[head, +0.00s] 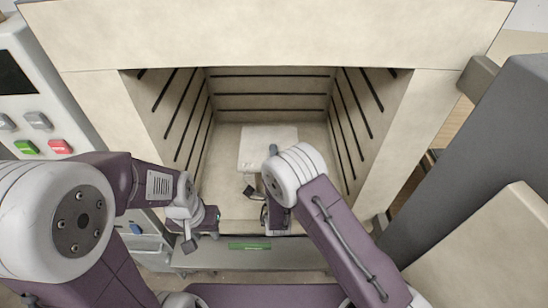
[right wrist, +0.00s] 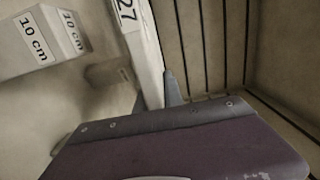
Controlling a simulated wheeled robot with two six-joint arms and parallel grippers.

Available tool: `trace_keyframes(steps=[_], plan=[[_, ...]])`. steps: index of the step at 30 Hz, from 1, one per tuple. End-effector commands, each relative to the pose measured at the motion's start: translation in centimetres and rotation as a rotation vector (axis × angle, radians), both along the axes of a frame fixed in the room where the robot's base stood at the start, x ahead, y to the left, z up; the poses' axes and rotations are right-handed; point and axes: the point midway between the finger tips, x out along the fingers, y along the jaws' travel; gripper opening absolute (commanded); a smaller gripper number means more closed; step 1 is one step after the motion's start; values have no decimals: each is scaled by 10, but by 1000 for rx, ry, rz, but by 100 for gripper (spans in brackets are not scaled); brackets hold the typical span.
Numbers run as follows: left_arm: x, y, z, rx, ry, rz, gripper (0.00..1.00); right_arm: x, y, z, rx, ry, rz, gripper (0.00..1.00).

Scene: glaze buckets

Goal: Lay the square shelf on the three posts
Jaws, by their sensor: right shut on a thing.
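The square shelf (head: 262,133) is a pale flat slab inside the kiln chamber in the head view, partly covered by my right arm. My right gripper (head: 254,192) is at the shelf's near side and shut on it. In the right wrist view the shelf's edge (right wrist: 142,45), marked 27, runs between the grey fingers (right wrist: 160,95). A pale post (right wrist: 42,38) marked 10 cm shows beyond it at the upper left. The other posts cannot be made out clearly. My left gripper (head: 190,243) is in front of the chamber, left of centre, apart from the shelf; its jaw opening is unclear.
The kiln's side walls (head: 362,115) and back wall (head: 270,95) carry dark grooves and stand close around the shelf. A control panel (head: 45,125) with green and red buttons is at the left. A grey sill with a green label (head: 250,246) crosses the front.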

Motion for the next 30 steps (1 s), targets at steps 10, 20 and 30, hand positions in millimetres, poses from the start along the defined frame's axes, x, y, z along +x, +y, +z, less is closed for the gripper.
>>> trace_keyframes(steps=[10, 20, 30], plan=[[0, 0, -5, 0, 0, 0, 36, 0, 0, -36, 2, -7, 0, 0], [0, 0, -6, 0, 0, 0, 36, 0, 0, -38, 3, -8, -1, 0], [0, 0, -12, 0, 0, 0, 36, 0, 0, -48, 1, -1, -1, 20]])
